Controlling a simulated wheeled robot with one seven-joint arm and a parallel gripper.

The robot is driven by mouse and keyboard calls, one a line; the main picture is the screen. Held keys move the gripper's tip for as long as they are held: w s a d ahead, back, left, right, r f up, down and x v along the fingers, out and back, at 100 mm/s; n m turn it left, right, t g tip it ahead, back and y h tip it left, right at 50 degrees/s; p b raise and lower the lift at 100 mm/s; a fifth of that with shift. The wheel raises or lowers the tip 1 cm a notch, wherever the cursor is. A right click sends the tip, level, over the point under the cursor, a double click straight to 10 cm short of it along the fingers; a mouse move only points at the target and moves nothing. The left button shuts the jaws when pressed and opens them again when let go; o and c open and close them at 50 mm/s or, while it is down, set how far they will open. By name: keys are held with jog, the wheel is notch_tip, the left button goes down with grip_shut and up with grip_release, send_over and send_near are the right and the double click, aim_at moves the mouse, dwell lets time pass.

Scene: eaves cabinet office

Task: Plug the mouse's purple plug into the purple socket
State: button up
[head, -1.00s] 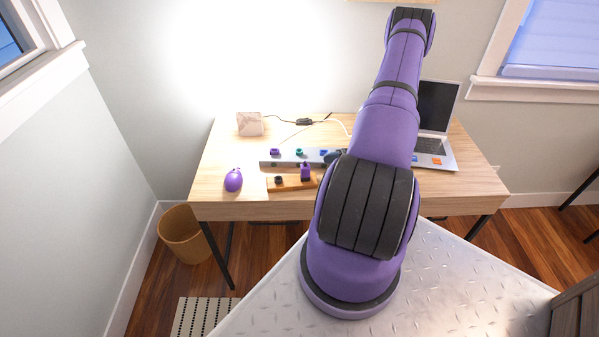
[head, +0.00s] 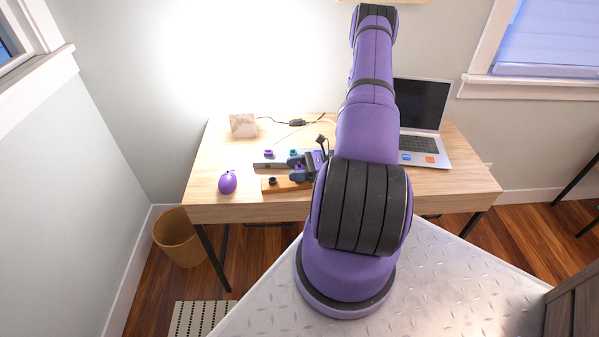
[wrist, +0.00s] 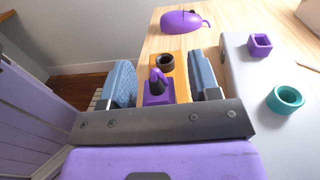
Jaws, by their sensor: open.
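The purple mouse (head: 228,182) lies at the left front of the desk, and it also shows at the top of the wrist view (wrist: 180,22). The purple plug (wrist: 157,90) stands upright in the wooden holder (head: 285,186). My gripper (wrist: 161,80) is open, with one blue finger on each side of the plug and a visible gap to each. In the head view my gripper (head: 305,168) hides the plug. The purple socket (head: 268,153) is on the grey strip behind the holder, and it shows at right in the wrist view (wrist: 259,45).
A teal socket (wrist: 285,99) sits beside the purple one on the grey strip (wrist: 240,65). A black ring (wrist: 166,63) is on the holder near the plug. An open laptop (head: 424,145) stands at right, a marbled block (head: 243,125) at the back left.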

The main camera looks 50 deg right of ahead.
jog(key=c, duration=1)
jog(key=shift+r, duration=0.1)
